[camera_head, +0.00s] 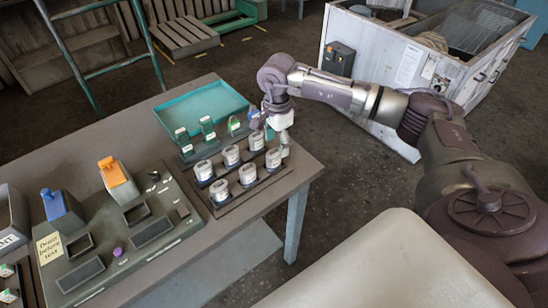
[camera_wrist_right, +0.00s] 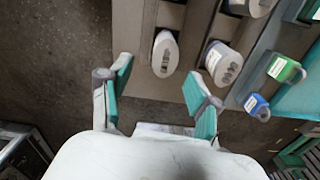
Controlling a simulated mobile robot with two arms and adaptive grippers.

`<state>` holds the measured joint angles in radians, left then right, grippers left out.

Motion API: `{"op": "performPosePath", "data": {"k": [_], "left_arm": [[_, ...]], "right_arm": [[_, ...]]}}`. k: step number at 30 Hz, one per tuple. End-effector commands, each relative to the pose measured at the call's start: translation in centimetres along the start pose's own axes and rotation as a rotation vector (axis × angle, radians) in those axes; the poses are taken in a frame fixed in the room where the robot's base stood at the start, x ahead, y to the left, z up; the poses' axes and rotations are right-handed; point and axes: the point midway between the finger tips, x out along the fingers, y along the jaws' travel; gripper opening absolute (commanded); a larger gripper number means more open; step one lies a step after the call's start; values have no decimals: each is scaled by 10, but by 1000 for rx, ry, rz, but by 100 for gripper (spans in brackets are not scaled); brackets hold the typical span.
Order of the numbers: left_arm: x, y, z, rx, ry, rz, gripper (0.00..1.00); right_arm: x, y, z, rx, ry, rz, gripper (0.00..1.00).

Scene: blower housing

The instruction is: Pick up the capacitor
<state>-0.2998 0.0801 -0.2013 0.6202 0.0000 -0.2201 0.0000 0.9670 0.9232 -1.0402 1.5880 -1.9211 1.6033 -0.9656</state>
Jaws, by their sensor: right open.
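Several white-grey capacitors with dark markings stand in two rows in a dark rack (camera_head: 214,210) on the table. The nearest to my right gripper (camera_head: 284,150) is the capacitor at the right end of the front row (camera_head: 272,159). In the right wrist view, my right gripper (camera_wrist_right: 157,84) is open, with teal pads and nothing between them. One capacitor (camera_wrist_right: 165,54) stands just beyond the gap between the fingertips. A second capacitor (camera_wrist_right: 222,63) is beyond and right of the right finger. My left gripper is not in view.
A teal tray (camera_head: 190,100) lies behind the rack. Small green parts (camera_head: 207,127) stand between them. A control panel (camera_head: 170,225) with an orange-topped block (camera_head: 113,172) and a blue-topped block (camera_head: 55,205) is on the left. A white cabinet (camera_head: 365,55) stands beyond the table.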

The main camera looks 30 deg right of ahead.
Motion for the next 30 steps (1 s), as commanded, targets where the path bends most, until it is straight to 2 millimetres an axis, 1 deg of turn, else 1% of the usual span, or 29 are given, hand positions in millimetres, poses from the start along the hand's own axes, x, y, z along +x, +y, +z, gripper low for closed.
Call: {"op": "performPosePath", "data": {"k": [4,8,9,12,15,20,21,29,30], "left_arm": [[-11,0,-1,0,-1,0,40],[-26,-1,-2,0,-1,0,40],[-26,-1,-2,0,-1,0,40],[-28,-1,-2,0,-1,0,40],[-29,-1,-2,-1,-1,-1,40],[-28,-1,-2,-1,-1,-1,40],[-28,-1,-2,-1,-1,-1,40],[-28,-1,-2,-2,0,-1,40],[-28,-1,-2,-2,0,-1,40]], "right_arm": [[10,-1,2,0,-1,4,62],[29,-4,5,0,0,6,62],[37,-4,5,1,-1,5,62],[48,-4,5,1,-1,3,62],[53,-5,4,0,0,1,62],[54,-5,4,0,-1,0,62],[54,-5,5,0,-1,0,61],[54,-5,5,0,-1,0,17],[54,-5,4,0,-1,0,11]]}}
